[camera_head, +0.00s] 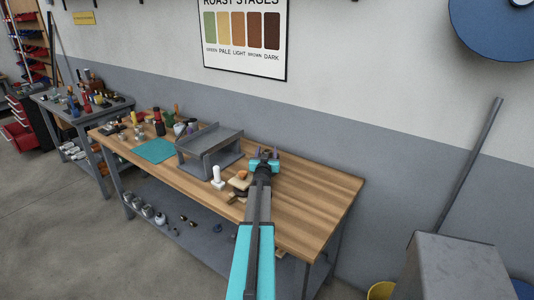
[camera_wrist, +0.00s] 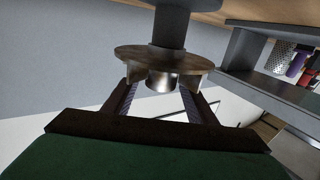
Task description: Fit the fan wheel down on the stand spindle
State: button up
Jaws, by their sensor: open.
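In the wrist view, the fan wheel (camera_wrist: 140,58) is a brown disc with short vanes and a shiny metal hub. It lies against the end of a thick grey post (camera_wrist: 172,25), which I take for the stand. I cannot see the spindle or tell how far down the wheel sits. My gripper (camera_wrist: 158,93) is open, its two dark fingers spread on either side of the hub, with a gap to it. In the head view my gripper (camera_head: 266,154) is over the bench's back part; I cannot make out the wheel there.
A grey raised shelf (camera_head: 210,140) stands on the wooden bench (camera_head: 315,205) left of my gripper. A white upright piece (camera_head: 217,178) and small loose parts are near my arm. A teal mat (camera_head: 154,151) and bottles are farther left. The bench's right end is clear.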

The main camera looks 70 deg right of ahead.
aim_at(267, 153)
jog(key=shift+r, duration=0.65)
notch_tip(267, 153, up, 2)
jog(key=shift+r, duration=0.1)
jog(key=shift+b+v, duration=0.4)
jog(key=shift+v, duration=0.5)
jog(key=s+r+b+v, duration=0.1)
jog(key=b+v, duration=0.1)
jog(key=v, duration=1.2)
jog(key=shift+s+d, duration=0.15)
jog(key=shift+s, duration=0.2)
jog(key=shift+r, duration=0.1)
jog(key=shift+r, duration=0.1)
